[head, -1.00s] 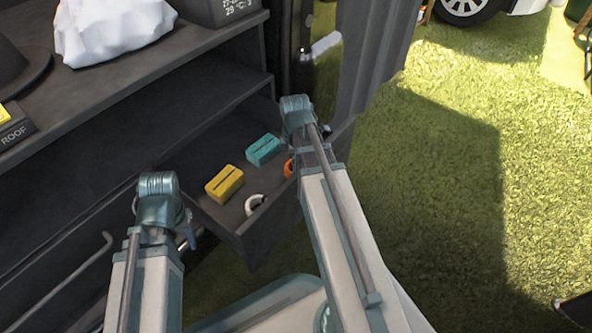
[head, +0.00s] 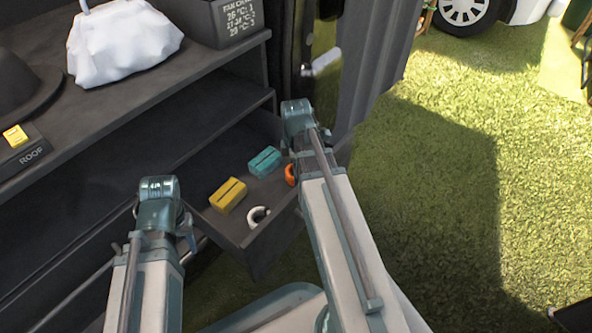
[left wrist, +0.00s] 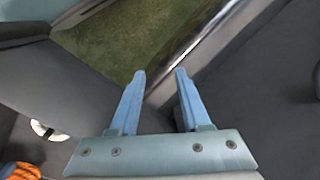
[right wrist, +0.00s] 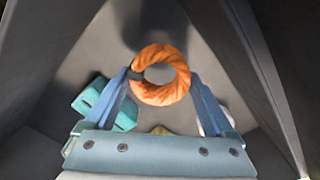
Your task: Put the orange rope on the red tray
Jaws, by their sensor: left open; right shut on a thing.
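The orange rope (right wrist: 163,96) is a thick twisted ring in the right wrist view. My right gripper (right wrist: 159,77) is shut on it, low over the open drawer (head: 262,245). In the head view, my right arm hides most of the rope (head: 291,174), and only its left edge shows. My left gripper (left wrist: 160,74) is open and empty beside the drawer's front left. A shiny metal bar (left wrist: 195,45) passes close to its fingertips; whether it touches I cannot tell. The red tray is not in view.
The drawer holds a yellow block (head: 228,195), a teal block (head: 264,162) and a white ring (head: 258,216). A shelf above (head: 150,88) carries a white bag (head: 120,45) and a dark hat (head: 28,85). Open grass (head: 440,210) lies to the right.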

